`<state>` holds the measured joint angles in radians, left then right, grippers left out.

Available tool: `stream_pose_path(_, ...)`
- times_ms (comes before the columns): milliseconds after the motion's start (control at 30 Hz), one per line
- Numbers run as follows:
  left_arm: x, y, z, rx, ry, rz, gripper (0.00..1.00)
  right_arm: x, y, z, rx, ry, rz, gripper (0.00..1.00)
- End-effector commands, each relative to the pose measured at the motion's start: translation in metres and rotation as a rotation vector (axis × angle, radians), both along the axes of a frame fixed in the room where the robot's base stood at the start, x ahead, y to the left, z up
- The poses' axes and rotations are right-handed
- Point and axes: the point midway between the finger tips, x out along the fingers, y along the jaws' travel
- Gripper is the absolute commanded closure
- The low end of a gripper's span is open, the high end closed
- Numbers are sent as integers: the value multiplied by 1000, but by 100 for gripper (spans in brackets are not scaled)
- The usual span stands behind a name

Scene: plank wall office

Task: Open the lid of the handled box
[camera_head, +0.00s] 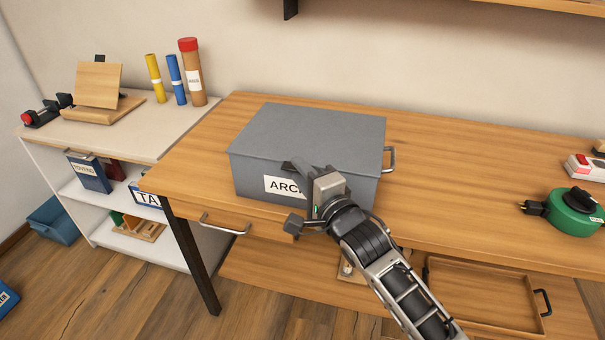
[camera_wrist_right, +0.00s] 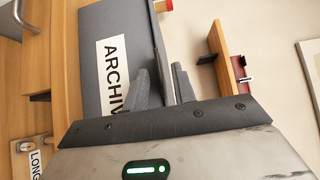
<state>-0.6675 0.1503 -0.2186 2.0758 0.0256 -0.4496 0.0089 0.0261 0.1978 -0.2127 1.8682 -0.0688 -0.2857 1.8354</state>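The grey handled box (camera_head: 250,175) stands on the wooden desk, with a white label reading "ARCH" on its front. Its lid (camera_head: 315,125) lies flat and shut on top. A metal handle (camera_head: 390,159) shows on the right side. My right gripper (camera_head: 303,167) is at the front of the box, by the lid's front edge, and hides part of the label. In the right wrist view its two fingers (camera_wrist_right: 162,82) stand a little apart, beside the box front (camera_wrist_right: 90,60) and near the lid edge. I cannot tell whether they touch the lid. My left gripper is out of view.
The desk (camera_head: 455,190) is clear right of the box, up to a green round reel (camera_head: 573,213). A white shelf (camera_head: 120,130) with tubes and a wooden stand is at left. A wall shelf (camera_head: 440,8) hangs above. A tray (camera_head: 480,295) lies below the desk.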

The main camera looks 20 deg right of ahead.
Motion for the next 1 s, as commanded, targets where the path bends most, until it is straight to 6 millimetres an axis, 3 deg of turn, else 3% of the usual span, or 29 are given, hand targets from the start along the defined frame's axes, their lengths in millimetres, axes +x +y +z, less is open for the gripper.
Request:
stream_pose_path(100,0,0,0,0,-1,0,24,0,0,0,0,0,0,74)
stream_pose_path(200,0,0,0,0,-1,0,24,0,0,0,0,0,0,100)
stream_pose_path(1000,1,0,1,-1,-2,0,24,-1,0,0,0,1,0,100)
